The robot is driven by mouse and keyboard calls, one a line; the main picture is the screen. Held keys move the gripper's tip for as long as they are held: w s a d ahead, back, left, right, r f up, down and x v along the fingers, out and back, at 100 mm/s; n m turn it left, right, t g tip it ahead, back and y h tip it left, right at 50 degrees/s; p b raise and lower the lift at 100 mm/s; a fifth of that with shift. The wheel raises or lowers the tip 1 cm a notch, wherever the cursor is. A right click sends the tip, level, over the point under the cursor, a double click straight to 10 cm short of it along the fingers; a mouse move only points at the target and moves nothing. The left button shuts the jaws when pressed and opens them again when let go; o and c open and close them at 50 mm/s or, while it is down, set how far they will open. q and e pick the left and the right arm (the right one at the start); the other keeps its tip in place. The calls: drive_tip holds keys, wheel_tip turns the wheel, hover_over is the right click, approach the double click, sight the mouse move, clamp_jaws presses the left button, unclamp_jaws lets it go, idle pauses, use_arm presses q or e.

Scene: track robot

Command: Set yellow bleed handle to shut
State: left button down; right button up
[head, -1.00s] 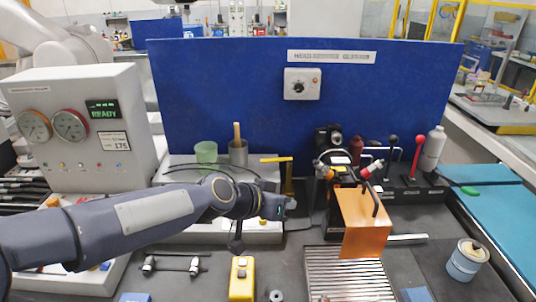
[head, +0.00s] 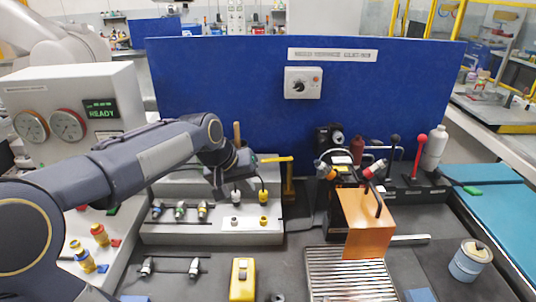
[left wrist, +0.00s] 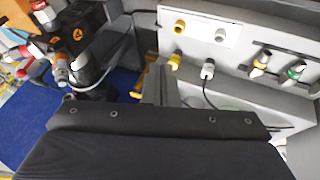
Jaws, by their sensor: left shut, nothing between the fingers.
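The yellow bleed handle (head: 278,159) is a T-shaped yellow lever on an upright yellow post, at the right end of the grey stepped block. Its lever lies about level, reaching left from the top of the post. In the left wrist view a yellow part, probably this handle (left wrist: 141,84), shows partly hidden beside the fingers. My left gripper (head: 220,188) is shut and empty, left of the handle, apart from it, above the block's connectors. Its fingers also show in the left wrist view (left wrist: 163,88). My right gripper is not in view.
The grey block (head: 160,232) carries several plugs and sockets. A red-knobbed lever (head: 417,150) stands further right. A blue panel (head: 230,75) closes off the back. A yellow box (head: 243,278) lies in front.

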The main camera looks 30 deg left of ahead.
use_arm(q)
drive_tip(key=w+a+n+y, duration=0.25)
drive_tip(key=w+a, duration=0.35)
drive_tip(key=w, duration=0.8)
drive_tip(key=y, duration=0.4)
hover_over(277, 159)
drive_tip(key=s+a, duration=0.2)
drive_tip(key=shift+m, duration=0.25)
drive_tip(key=p+x, duration=0.2)
drive_tip(key=x, duration=0.7)
drive_tip(key=shift+f+p, duration=0.35)
drive_tip(key=shift+s+d+r, duration=0.2)
drive_tip(key=shift+s+d, duration=0.9)
drive_tip(key=shift+s+d+f, duration=0.1)
drive_tip(key=shift+s+d, duration=0.2)
drive_tip(key=shift+s, duration=0.15)
